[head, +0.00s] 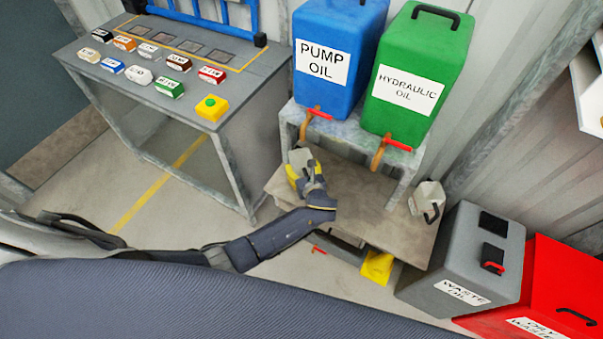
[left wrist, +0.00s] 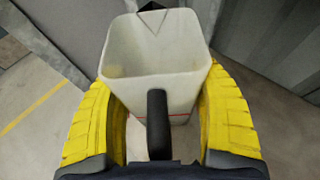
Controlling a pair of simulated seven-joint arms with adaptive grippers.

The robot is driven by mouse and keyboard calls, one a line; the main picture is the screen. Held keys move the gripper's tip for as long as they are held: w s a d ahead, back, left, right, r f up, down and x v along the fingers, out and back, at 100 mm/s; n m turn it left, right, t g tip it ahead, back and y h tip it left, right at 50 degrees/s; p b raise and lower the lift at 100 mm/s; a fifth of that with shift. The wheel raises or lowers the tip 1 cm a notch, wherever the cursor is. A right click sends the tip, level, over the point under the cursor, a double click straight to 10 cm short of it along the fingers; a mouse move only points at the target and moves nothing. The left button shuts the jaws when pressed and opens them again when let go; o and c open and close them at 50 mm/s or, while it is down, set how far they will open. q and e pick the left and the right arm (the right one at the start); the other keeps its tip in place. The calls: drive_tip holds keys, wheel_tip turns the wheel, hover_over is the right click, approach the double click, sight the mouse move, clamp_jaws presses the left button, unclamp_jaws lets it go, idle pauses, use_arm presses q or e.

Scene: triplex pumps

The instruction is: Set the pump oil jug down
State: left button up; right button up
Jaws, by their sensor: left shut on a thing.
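The pump oil jug (left wrist: 155,60) is an open-topped whitish jug with a black handle (left wrist: 158,125), seen from above in the left wrist view. My left gripper (left wrist: 158,110) is shut on it, with yellow fingers against both sides. In the head view my left gripper (head: 306,178) and the small visible part of the jug are at the left end of the brown low shelf (head: 352,195), near the tap of the blue pump oil tank (head: 335,50). I cannot tell whether the jug's base touches the shelf. My right gripper is not in view.
A second whitish jug (head: 427,200) stands at the shelf's right end. The green hydraulic oil tank (head: 418,70) is beside the blue one. A grey waste oil bin (head: 462,255) and red bin (head: 560,290) stand right. A bench with labelled blocks (head: 170,88) is left. The shelf's middle is clear.

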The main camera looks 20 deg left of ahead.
sight(301, 173)
use_arm(q)
drive_tip(key=shift+f, duration=1.75)
drive_tip(key=shift+f, duration=0.1)
drive_tip(key=o, duration=1.3)
drive_tip(key=shift+c, duration=0.2)
